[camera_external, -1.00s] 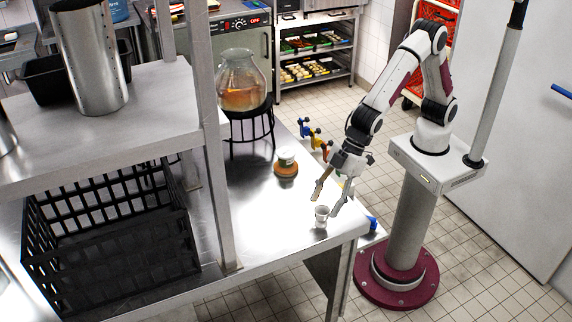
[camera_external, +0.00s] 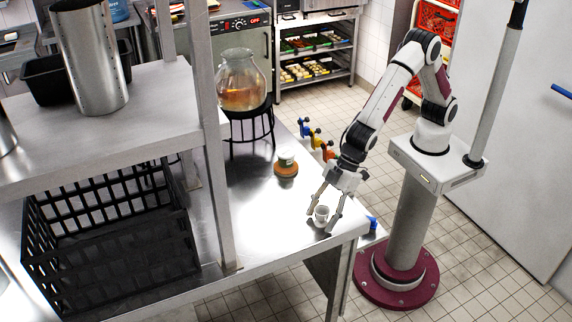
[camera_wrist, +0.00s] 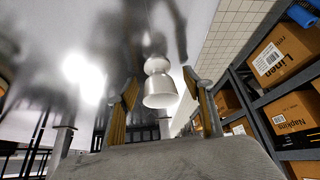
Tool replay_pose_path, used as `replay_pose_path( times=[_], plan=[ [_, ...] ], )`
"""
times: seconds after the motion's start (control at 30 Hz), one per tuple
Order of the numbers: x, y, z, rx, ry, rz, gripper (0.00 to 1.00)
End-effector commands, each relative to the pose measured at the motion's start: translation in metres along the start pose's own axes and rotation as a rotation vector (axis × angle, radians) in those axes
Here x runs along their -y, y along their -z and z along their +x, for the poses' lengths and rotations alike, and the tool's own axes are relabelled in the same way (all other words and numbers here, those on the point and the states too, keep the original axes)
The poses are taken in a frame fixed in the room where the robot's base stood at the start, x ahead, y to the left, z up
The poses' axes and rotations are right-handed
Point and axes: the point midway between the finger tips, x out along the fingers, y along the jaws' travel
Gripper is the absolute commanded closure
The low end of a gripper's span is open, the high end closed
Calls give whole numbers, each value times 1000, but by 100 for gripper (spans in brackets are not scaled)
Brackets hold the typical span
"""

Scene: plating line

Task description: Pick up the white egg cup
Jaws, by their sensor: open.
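The white egg cup (camera_external: 321,213) stands upright on the steel table (camera_external: 262,222) near its front right corner. In the wrist view the egg cup (camera_wrist: 160,84) shows between the two fingers, with its narrow waist and wider bowl visible. My gripper (camera_external: 326,222) is open, with one finger on each side of the egg cup. In the wrist view my gripper (camera_wrist: 163,92) has clear gaps between both fingers and the cup. Whether either fingertip touches the table is hard to tell.
A shelf post (camera_external: 214,150) and black crate (camera_external: 110,235) are at left.

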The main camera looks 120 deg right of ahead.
Motion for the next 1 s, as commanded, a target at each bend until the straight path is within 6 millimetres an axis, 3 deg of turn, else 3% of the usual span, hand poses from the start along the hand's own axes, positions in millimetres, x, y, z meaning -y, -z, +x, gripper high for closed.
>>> replay_pose_path(
  times=[0.17,0.3,0.33,0.77,1.0],
  plan=[
    [0,0,0,0,0,0,51],
    [0,0,0,0,0,0,88],
    [0,0,0,0,0,0,91],
    [0,1,-1,0,0,0,92],
    [0,8,-14,-3,0,2,92]
  ],
)
